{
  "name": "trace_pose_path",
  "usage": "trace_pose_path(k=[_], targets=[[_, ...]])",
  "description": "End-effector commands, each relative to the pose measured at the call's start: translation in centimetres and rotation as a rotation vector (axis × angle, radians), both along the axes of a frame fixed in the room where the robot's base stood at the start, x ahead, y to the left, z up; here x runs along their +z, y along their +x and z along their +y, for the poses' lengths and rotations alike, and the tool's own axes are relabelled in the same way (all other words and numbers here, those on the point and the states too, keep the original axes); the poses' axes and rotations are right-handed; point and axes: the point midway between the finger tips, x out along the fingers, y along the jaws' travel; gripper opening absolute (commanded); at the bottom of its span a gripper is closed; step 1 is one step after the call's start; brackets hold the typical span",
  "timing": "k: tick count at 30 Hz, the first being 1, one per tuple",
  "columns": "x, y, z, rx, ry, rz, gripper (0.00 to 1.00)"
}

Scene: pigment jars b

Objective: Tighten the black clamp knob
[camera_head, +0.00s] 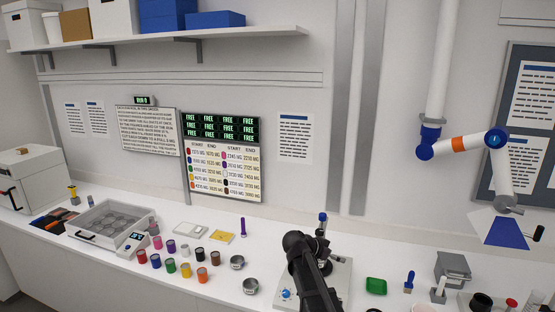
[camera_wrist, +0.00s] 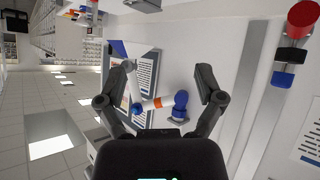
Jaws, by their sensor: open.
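My gripper (camera_wrist: 167,72) is open in the wrist view, its two dark fingers wide apart with nothing between them but the distant wall. In the head view its dark body (camera_head: 301,250) stands in front of a small bench stand and hides part of it. The stand (camera_head: 340,275) has a pale base, a blue top piece (camera_head: 322,217) and a dark part (camera_head: 320,233) just below, which may be the black clamp knob. In the wrist view a black piece (camera_wrist: 291,50) shows between red and blue pieces at upper right, outside the fingers. I cannot tell if it is the knob.
Colored jars (camera_head: 184,270) and metal pots (camera_head: 250,286) stand left of the stand. A green tray (camera_head: 376,286), a blue-handled tool (camera_head: 409,281) and a grey box (camera_head: 453,267) are to its right. A jointed white extraction arm (camera_head: 463,143) hangs at right.

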Motion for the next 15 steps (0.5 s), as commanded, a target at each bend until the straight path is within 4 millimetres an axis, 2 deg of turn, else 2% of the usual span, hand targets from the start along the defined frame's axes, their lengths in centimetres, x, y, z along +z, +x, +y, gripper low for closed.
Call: trace_pose_path(k=[1,5,10,15], targets=[[-1.4,-1.1,-0.3,0.009,0.017,0.035,0.87],[-4.5,-3.7,-1.0,0.051,0.073,0.151,0.87],[-9.9,-8.6,-1.5,0.158,0.192,0.351,0.87],[-14.7,-13.5,-1.2,0.314,0.326,0.531,0.87]])
